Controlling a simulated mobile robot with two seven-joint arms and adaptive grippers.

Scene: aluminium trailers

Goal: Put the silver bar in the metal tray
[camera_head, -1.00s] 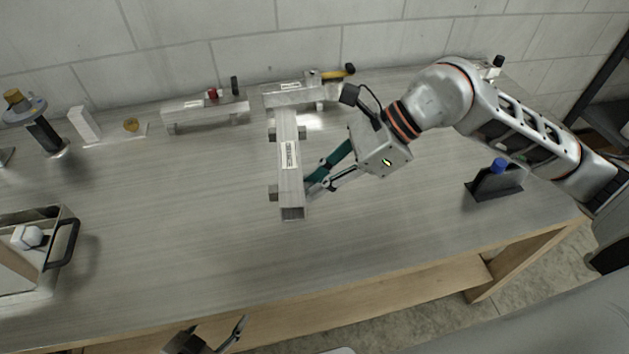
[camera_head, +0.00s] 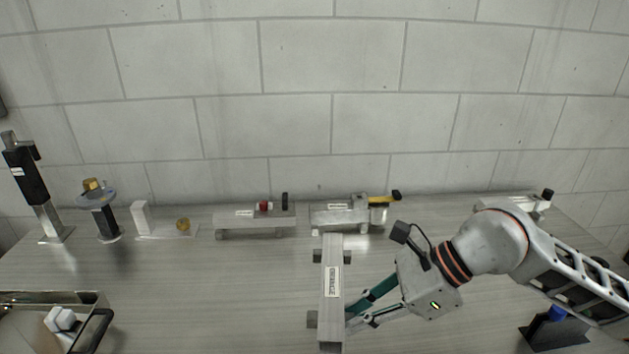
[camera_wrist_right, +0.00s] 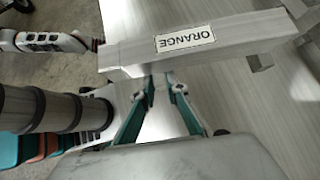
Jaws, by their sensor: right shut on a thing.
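The silver bar (camera_head: 331,290) is a long square metal beam with a white label and dark blocks along its side. It points away from me in the middle of the bench. My right gripper (camera_head: 350,318) comes from the right and is shut on its near part. The right wrist view shows the bar (camera_wrist_right: 240,33) with the label "ORANGE", across the fingertips (camera_wrist_right: 162,85). I cannot tell whether it touches the bench. The metal tray (camera_head: 45,298) is at the lower left, cut by the picture edge, with a black handle and a white object inside. My left gripper is not in view.
Two similar metal blocks on feet, one (camera_head: 240,219) with a red knob and one (camera_head: 335,216) with a yellow-black handle, stand along the back. Black posts and small white parts stand back left. A black holder (camera_head: 555,330) is front right. The bench between tray and bar is clear.

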